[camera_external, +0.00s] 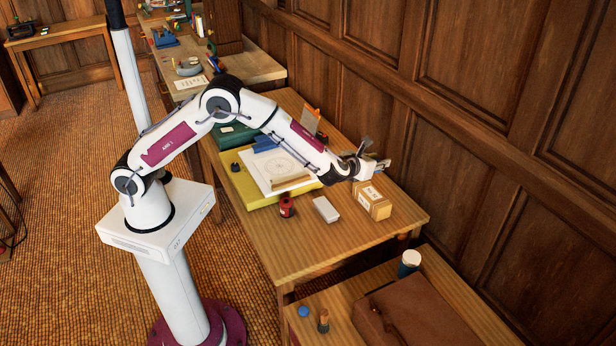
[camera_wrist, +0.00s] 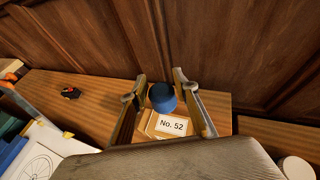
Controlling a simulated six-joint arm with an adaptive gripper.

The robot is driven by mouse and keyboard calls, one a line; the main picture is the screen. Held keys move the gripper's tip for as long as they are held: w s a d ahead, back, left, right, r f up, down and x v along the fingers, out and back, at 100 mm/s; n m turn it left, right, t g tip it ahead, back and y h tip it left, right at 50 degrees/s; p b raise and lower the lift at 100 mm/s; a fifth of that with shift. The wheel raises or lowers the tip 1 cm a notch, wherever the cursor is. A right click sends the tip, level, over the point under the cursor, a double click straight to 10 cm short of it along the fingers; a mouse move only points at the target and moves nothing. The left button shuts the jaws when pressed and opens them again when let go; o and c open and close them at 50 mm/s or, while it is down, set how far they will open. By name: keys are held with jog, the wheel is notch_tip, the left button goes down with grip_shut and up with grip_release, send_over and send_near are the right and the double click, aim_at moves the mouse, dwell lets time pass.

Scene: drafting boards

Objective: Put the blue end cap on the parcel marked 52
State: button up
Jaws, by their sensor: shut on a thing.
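The parcel (camera_external: 373,208) is a tan box with white labels, standing near the wall side of the wooden table. In the wrist view the parcel (camera_wrist: 148,124) shows the label "No. 52". My gripper (camera_external: 382,166) is above it. In the wrist view my gripper (camera_wrist: 160,80) is shut on the blue end cap (camera_wrist: 162,98), a round blue piece between the fingers. The cap appears over the far part of the parcel's top; I cannot tell from this view whether they touch. The cap is not clearly visible in the external view.
A small white box (camera_external: 326,209) and a red jar (camera_external: 286,206) stand left of the parcel. A drawing board (camera_external: 241,187) with paper lies behind them. A lower table in front bears a blue disc (camera_external: 303,311), a white-lidded cup (camera_external: 409,264) and a brown case (camera_external: 420,315).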

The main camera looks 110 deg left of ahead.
send_over(373, 192)
jog(key=shift+f, duration=3.15)
jog(key=shift+f, duration=1.85)
jog(key=shift+f, duration=0.15)
jog(key=o, duration=1.1)
jog(key=shift+r, duration=0.2)
